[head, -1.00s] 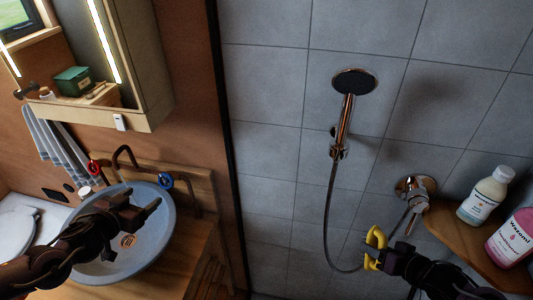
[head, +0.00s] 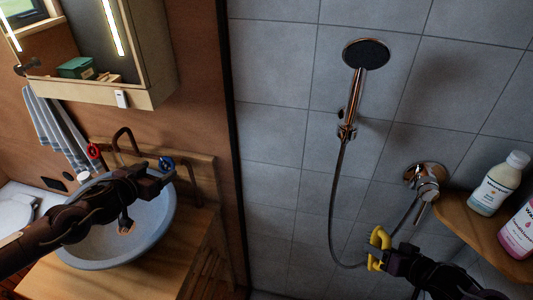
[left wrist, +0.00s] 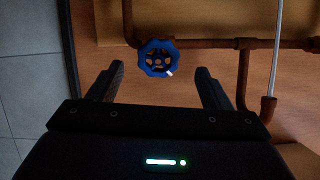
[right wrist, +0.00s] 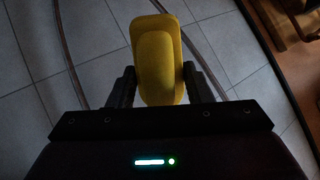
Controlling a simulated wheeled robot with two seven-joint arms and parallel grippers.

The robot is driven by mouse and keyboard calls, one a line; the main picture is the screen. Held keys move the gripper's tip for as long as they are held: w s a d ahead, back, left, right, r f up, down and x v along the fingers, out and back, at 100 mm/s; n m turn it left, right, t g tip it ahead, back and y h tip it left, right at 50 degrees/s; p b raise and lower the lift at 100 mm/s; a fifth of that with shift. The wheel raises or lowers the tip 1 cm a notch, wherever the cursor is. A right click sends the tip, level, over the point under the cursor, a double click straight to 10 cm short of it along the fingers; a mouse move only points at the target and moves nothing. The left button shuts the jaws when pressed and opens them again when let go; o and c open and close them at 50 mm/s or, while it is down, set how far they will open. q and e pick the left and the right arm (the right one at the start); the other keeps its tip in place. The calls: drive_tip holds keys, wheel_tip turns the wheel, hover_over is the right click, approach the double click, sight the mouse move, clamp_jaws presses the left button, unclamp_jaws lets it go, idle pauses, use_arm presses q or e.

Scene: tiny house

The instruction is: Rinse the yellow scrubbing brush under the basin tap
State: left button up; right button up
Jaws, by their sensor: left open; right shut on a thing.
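The yellow scrubbing brush (head: 377,246) is held in my right gripper (head: 386,256), in front of the grey tiled shower wall. In the right wrist view the brush (right wrist: 157,60) sits between both fingers. My left gripper (head: 165,180) is open and empty above the right side of the blue-grey basin (head: 90,256). The copper tap spout (head: 126,140) rises behind the basin, with a red valve wheel (head: 94,151) on its left and a blue one (head: 166,163) on its right. In the left wrist view the blue wheel (left wrist: 158,58) lies ahead, between the open fingertips.
A shower head (head: 366,54) and hose hang on the tiles, above a mixer (head: 425,178). A corner shelf (head: 480,222) with two bottles is at the right. A mirror cabinet (head: 150,95) overhangs the basin's back. A dark wall edge (head: 232,150) separates basin from shower.

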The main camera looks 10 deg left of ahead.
drive_tip(key=shift+w+f, duration=0.1)
use_arm(q)
drive_tip(key=x, duration=0.5)
drive_tip(key=shift+r, duration=0.1)
drive_tip(key=shift+w+d, duration=0.15)
drive_tip(key=shift+w, duration=0.1)
drive_tip(key=shift+c, duration=0.4)
drive_tip(key=c, duration=0.9)
